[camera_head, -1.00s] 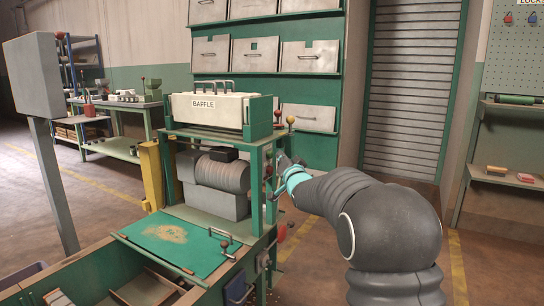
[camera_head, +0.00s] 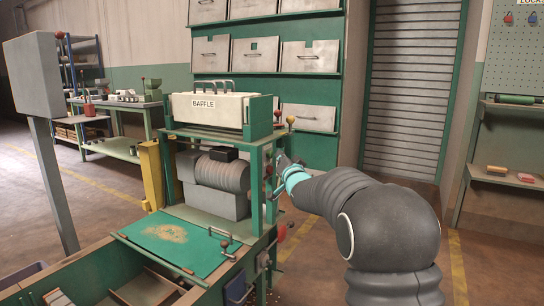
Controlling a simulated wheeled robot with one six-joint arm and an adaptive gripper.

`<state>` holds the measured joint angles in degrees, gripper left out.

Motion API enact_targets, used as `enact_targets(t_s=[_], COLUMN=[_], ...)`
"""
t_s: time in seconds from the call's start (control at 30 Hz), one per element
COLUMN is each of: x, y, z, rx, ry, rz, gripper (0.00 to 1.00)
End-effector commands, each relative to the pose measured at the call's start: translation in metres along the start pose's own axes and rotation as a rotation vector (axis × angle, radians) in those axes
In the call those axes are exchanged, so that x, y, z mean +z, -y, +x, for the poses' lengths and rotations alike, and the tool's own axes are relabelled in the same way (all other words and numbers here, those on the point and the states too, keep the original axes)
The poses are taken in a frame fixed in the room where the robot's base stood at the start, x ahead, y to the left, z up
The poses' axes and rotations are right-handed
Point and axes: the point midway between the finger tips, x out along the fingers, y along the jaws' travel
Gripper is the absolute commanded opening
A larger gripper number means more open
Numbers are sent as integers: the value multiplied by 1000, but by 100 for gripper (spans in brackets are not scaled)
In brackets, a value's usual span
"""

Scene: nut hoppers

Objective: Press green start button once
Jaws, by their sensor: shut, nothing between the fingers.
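My gripper (camera_head: 282,163) is at the right side of the green-framed machine (camera_head: 256,190), close to its right post. Its fingers look shut and hold nothing. The gripper is small and partly lost against the frame, so I cannot tell whether it touches anything. I cannot make out a green start button; the machine's right-hand face is turned away or covered by my gripper and arm.
A box labelled BAFFLE (camera_head: 204,104) sits on top of the machine. Levers with a red knob and a yellow knob (camera_head: 291,120) stand near my gripper. A green bench (camera_head: 126,146) is behind left, and grey drawers (camera_head: 310,57) are behind. The floor at right is clear.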

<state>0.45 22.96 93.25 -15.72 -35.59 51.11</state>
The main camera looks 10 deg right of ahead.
Motion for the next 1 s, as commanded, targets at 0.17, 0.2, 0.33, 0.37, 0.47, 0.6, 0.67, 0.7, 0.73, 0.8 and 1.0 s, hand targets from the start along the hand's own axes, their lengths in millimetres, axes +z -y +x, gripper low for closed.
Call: enact_targets(t_s=[0.17, 0.2, 0.33, 0.37, 0.47, 0.6, 0.67, 0.7, 0.73, 0.8, 1.0], x=[3, 3, 3, 3, 3, 3, 4, 4, 4, 4, 6], y=[3, 3, 3, 3, 3, 4, 4, 4, 4, 5, 6], z=[4, 4, 4, 4, 4, 4, 5, 5, 5, 6, 7], rx=[-1, -1, -1, -1, -1, -1, -1, -1, -1, -1, -1], ry=[0, 0, 0, 0, 0, 0, 0, 0, 0, 0, 0], rz=[1, 0, 0, 0, 0, 0, 0, 0, 0, -1, -1], gripper=[0, 0, 0, 0, 0, 0, 0, 0, 0, 0, 0])
